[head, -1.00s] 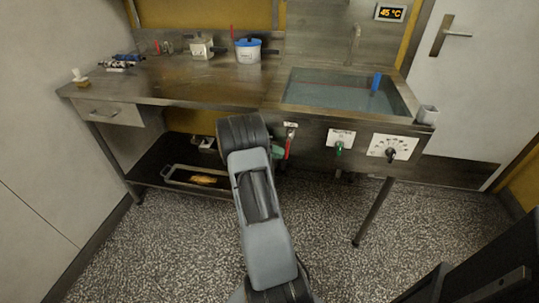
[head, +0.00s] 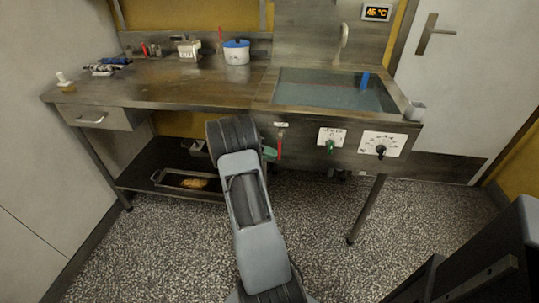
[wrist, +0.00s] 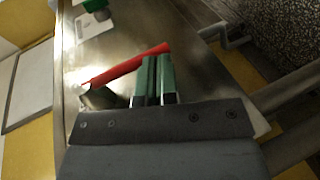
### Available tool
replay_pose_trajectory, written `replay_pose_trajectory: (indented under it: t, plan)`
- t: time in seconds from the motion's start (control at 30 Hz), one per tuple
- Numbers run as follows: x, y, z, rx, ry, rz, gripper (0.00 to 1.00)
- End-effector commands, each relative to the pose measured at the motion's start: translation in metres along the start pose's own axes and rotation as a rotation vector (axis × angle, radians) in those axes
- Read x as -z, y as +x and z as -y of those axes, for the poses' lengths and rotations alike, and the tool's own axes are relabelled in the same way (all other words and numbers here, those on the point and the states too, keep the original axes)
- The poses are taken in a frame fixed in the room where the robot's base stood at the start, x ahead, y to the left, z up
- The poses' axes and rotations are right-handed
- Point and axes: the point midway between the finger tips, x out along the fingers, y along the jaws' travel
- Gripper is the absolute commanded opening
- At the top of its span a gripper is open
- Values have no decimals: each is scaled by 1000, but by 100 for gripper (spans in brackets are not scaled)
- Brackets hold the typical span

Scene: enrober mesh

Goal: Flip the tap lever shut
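The red tap lever (head: 280,146) hangs down at the front of the steel sink unit, below a small white label. In the wrist view the red lever (wrist: 125,67) runs slantwise from a dark metal valve body and passes at the fingertips. My gripper (head: 270,153) is just left of the lever in the head view, mostly hidden behind my arm. In the wrist view the green fingers of my gripper (wrist: 154,62) lie side by side with almost no gap, seemingly with nothing between them. I cannot tell whether they touch the lever.
The sink basin (head: 288,101) holds water and a blue object (head: 364,80). A green knob (head: 330,146) and a black dial (head: 380,151) sit right of the lever. A low shelf with a tray (head: 157,178) is at left.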

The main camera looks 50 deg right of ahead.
Motion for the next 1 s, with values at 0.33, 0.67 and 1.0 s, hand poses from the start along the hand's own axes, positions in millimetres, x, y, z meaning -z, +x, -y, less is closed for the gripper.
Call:
replay_pose_trajectory:
  t: [0.33,0.67,1.0]
  plan:
    - [-1,-54,1,0,-2,-5,0]
    - [-1,-113,0,0,0,-4,0]
    - [-1,-138,0,-1,0,-2,0]
